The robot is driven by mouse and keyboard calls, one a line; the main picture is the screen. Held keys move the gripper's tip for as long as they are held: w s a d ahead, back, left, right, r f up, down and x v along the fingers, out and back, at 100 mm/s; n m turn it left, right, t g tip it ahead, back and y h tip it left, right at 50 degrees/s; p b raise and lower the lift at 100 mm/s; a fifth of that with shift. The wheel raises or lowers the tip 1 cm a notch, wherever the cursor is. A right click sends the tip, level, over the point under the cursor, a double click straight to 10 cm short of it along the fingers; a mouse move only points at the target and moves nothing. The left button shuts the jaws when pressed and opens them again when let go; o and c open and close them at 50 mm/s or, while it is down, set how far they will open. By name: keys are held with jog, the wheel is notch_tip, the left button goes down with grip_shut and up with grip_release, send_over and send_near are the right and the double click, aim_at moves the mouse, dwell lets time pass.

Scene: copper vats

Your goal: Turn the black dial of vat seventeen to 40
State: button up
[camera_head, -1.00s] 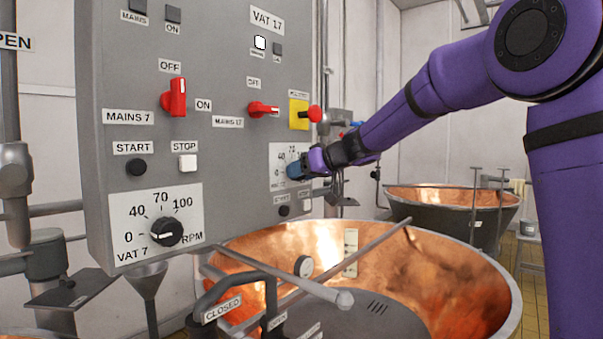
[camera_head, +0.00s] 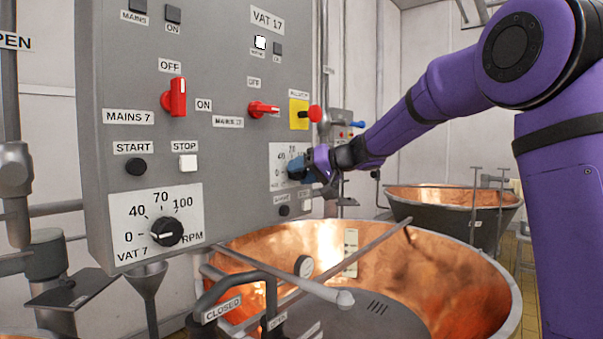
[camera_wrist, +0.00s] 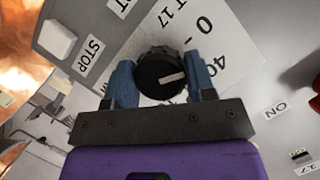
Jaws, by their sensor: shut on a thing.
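The black dial of vat seventeen (camera_wrist: 158,72) sits on a white scale plate (camera_wrist: 228,40) marked VAT 17, with 0 and 40 readable in the wrist view. My gripper (camera_wrist: 160,76) is shut on the dial, one blue finger on either side. The dial's white pointer line points roughly toward the 40. The right finger hides the scale mark beside that number. In the head view my gripper (camera_head: 297,168) covers the dial and part of the scale plate (camera_head: 277,165).
The vat 7 dial (camera_head: 166,232) is at lower left of the grey panel (camera_head: 222,80). A copper vat (camera_head: 430,262) lies below. STOP (camera_wrist: 58,40) is near my left finger.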

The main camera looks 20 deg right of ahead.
jog(key=shift+m+y, duration=0.7)
jog(key=shift+m, duration=0.5)
jog(key=o, duration=0.9)
jog(key=shift+o, duration=0.2)
jog(key=v, duration=1.1)
jog(key=shift+w+f, duration=0.1)
